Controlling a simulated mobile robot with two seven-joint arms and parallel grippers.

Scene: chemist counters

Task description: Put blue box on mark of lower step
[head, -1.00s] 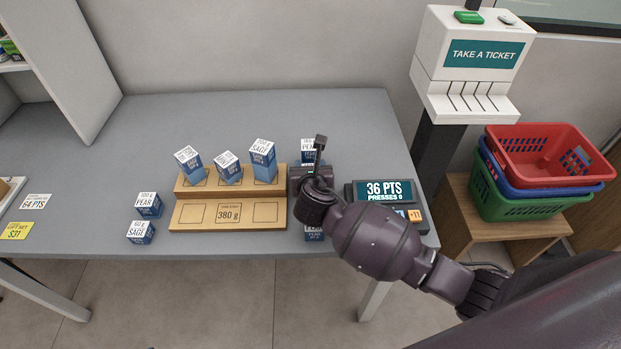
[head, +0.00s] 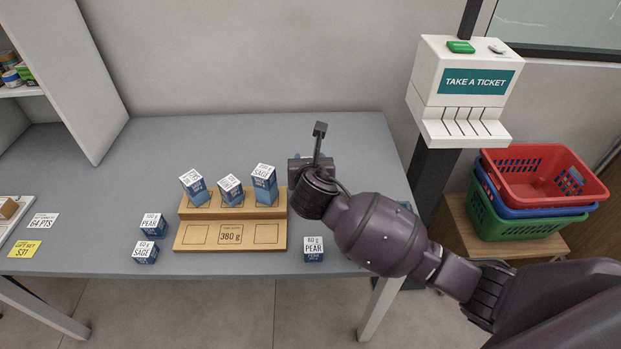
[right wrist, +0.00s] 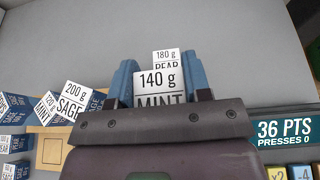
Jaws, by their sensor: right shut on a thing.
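My right gripper (head: 308,172) is over the grey counter, right of the wooden two-step stand. In the right wrist view it is shut on a blue box with a white top reading 140 g MINT (right wrist: 160,88). In the head view the arm hides this box. The lower step (head: 204,247) shows three square marks in a row with no boxes on them; its middle mark (head: 231,234) reads 380 g. The upper step (head: 237,212) carries three tilted blue boxes, among them a SAGE box (head: 264,186). My left gripper is not in view.
A 180 g PEAR box (right wrist: 166,57) stands just beyond the held box. A 60 g PEAR box (head: 313,250) sits right of the lower step. PEAR (head: 153,226) and SAGE (head: 145,253) boxes stand left of it. A points display (right wrist: 284,130) is on the right.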

